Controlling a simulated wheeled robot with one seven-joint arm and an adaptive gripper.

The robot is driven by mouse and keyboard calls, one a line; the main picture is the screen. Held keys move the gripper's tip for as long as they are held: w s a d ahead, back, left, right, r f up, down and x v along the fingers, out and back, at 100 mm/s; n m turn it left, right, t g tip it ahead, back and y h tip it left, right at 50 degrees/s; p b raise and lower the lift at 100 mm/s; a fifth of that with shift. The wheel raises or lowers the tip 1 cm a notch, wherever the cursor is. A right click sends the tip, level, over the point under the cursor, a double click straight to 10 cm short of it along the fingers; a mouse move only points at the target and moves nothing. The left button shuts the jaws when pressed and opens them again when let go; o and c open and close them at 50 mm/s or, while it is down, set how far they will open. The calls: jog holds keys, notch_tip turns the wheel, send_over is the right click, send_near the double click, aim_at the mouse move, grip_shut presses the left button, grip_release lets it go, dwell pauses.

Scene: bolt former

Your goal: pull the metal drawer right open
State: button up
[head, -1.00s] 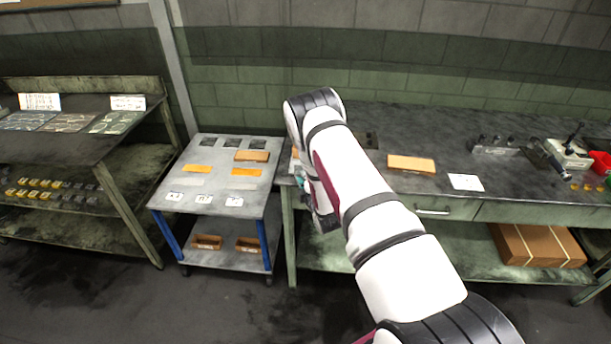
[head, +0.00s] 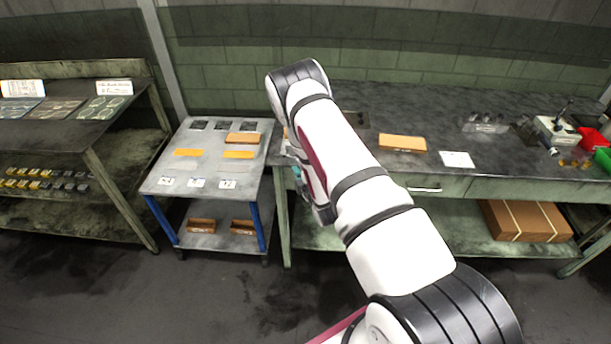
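The metal drawer (head: 445,185) is a grey-green front under the top of the long workbench, with a pale bar handle (head: 425,189). It looks shut, flush with the bench front. My white and black arm crosses the middle of the head view and covers the bench front left of the handle. My gripper (head: 308,190) hangs at the bench's left end, left of the handle and apart from it. It is mostly hidden behind my arm, so its fingers cannot be made out.
The workbench top (head: 390,105) carries an orange-brown block (head: 402,143), a white card (head: 457,159) and tools at right. A cardboard box (head: 526,221) lies on its lower shelf. A blue-legged cart (head: 155,183) stands left of the bench. Dark floor (head: 215,300) is clear in front.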

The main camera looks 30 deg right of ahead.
jog(key=v, duration=0.6)
jog(key=shift+s, duration=0.3)
jog(key=shift+a, duration=0.1)
